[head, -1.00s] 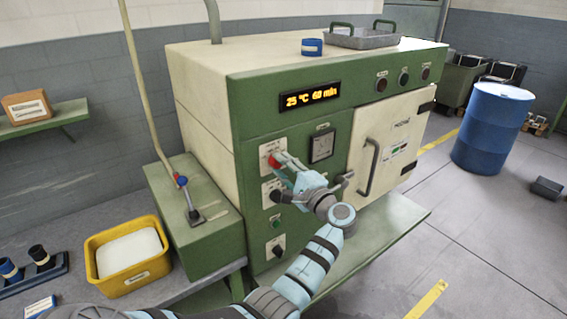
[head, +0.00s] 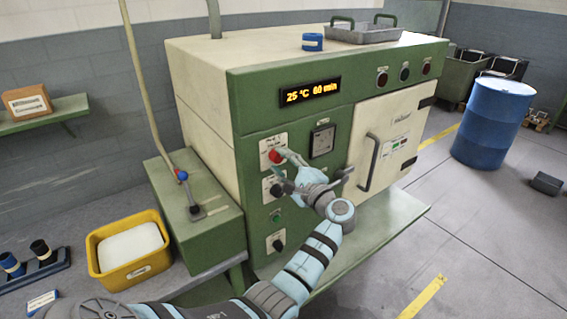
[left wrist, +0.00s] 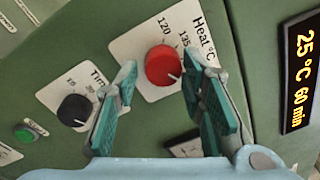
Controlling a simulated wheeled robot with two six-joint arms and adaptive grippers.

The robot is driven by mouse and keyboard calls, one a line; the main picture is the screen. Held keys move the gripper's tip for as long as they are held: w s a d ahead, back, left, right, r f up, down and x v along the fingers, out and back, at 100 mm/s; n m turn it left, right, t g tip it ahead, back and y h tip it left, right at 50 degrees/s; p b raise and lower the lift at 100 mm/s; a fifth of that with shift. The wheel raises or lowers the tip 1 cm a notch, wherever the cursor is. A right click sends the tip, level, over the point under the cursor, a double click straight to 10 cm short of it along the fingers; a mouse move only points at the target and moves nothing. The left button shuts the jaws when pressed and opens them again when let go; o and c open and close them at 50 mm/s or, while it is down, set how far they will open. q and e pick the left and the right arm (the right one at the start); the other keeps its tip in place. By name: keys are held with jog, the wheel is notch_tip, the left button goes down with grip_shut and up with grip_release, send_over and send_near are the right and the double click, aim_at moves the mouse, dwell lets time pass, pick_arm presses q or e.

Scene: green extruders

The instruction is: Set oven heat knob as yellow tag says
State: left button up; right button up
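The oven's red heat knob (head: 275,156) sits on a white plate on the green front panel. I see no clear contact. In the head view the left gripper (head: 284,170) is right at the knob. The display (head: 311,91) reads 25 °C 60 min. I cannot make out a yellow tag. My right gripper is out of view.
A black time knob (left wrist: 74,110) and green button (left wrist: 28,132) lie close by. The oven door (head: 393,140) with its handle is to the right. A lever (head: 190,195), a yellow bin (head: 128,252) and a blue drum (head: 492,122) stand around.

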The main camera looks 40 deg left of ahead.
pick_arm(q)
jog(key=shift+o, duration=0.7)
jog(key=shift+r, duration=0.1)
jog(key=v, duration=0.7)
jog(key=shift+s+d, duration=0.2)
jog(key=shift+d, duration=0.1)
jog(key=shift+w+a, duration=0.1)
jog(key=shift+a, duration=0.1)
